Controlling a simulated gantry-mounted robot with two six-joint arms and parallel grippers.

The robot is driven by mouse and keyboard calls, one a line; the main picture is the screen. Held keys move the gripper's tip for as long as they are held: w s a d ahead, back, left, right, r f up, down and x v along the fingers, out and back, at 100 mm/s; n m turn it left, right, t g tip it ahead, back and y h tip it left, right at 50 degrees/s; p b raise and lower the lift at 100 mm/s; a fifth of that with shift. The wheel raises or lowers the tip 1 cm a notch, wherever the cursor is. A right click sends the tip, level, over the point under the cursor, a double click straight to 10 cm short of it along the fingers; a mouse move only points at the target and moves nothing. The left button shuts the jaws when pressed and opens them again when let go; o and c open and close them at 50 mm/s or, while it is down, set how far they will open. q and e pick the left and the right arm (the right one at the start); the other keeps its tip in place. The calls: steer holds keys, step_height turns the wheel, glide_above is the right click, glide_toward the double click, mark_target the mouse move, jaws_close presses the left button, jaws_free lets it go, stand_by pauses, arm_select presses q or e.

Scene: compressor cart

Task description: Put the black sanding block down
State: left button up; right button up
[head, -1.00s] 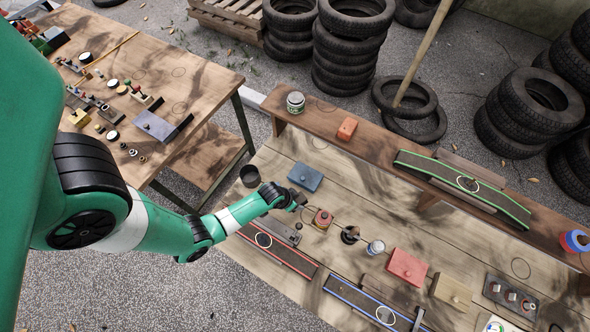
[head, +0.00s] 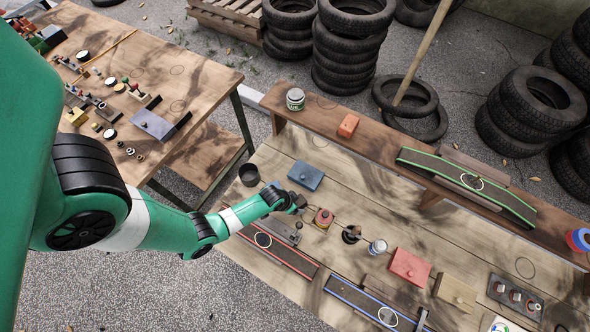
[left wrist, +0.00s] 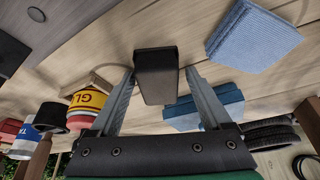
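The black sanding block (left wrist: 155,75) is between the fingertips of my left gripper (left wrist: 160,72) in the left wrist view. In the head view my left gripper (head: 300,202) is low over the workbench (head: 325,262), beside the red and yellow glue can (head: 322,219). The block is too small and covered to make out clearly there. My right gripper is not in view.
A blue box (head: 305,176) and a dark cup (head: 249,175) are close to the gripper. A grey tool (head: 285,231) and a red-edged strip (head: 280,255) lie in front. A white and blue can (head: 377,248) and a red box (head: 409,266) stand to the right.

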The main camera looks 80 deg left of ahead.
arm_select(q)
steer(key=shift+d+r, duration=0.1)
steer(key=shift+r, duration=0.1)
steer(key=p+v, duration=0.7)
steer(key=v, duration=0.5)
steer(key=shift+p, duration=0.3)
steer(key=shift+w, duration=0.15)
